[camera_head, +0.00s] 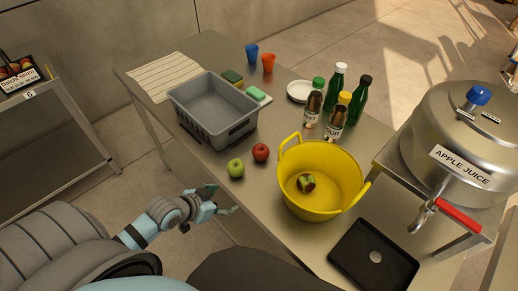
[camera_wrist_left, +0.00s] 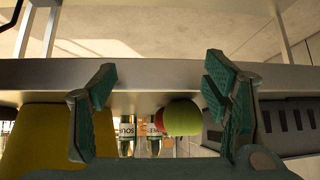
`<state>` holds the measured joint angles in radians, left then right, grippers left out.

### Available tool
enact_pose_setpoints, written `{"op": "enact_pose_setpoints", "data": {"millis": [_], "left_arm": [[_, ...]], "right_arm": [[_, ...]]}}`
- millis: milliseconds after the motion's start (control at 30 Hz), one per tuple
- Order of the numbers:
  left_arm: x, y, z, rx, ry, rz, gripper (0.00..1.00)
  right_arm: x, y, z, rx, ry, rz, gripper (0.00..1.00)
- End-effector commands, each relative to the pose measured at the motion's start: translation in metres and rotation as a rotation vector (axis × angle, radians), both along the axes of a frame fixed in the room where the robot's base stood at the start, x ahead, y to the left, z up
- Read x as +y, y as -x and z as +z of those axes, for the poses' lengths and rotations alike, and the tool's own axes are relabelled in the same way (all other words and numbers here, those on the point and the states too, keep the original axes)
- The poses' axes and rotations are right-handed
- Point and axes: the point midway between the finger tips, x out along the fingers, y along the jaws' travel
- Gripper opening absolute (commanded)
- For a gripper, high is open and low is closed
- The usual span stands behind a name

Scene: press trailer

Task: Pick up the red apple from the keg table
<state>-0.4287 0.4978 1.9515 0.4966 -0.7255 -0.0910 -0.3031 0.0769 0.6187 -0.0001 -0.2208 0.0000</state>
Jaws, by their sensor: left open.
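The red apple (camera_head: 261,152) rests on the metal keg table (camera_head: 208,158) near its front edge, between the grey basin and the yellow tub. A green apple (camera_head: 236,168) sits just in front and to the left of it. My left gripper (camera_head: 221,199) is open and empty, in front of the table edge and short of both apples. In the left wrist view, which appears upside down, the open fingers (camera_wrist_left: 160,88) frame the table edge. There the green apple (camera_wrist_left: 183,118) covers most of the red apple (camera_wrist_left: 160,118). My right gripper is not in view.
The grey basin (camera_head: 212,108) stands left of the apples. The yellow tub (camera_head: 320,178), holding a small item, stands right. Several bottles (camera_head: 336,87) are behind. A steel keg (camera_head: 460,145) and a black tray (camera_head: 373,257) are at the right.

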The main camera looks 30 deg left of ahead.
Motion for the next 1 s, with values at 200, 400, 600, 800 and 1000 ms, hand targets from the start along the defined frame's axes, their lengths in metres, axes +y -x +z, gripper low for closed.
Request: {"op": "enact_pose_setpoints", "data": {"millis": [200,400,600,800,1000], "left_arm": [[0.011,-0.052,0.083,-0.246,0.082,-0.092,0.69],[0.004,-0.091,0.083,-0.304,0.112,-0.091,0.69],[-0.009,-0.127,0.061,-0.299,0.11,-0.093,0.69],[-0.016,-0.147,0.054,-0.298,0.109,-0.094,0.69],[-0.027,-0.18,0.038,-0.297,0.108,-0.094,0.69]], "right_arm": [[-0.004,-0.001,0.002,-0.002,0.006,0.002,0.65],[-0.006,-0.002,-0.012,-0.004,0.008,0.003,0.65],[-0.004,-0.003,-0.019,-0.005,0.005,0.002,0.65],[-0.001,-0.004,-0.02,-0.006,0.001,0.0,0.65],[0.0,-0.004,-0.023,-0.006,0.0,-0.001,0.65]]}}
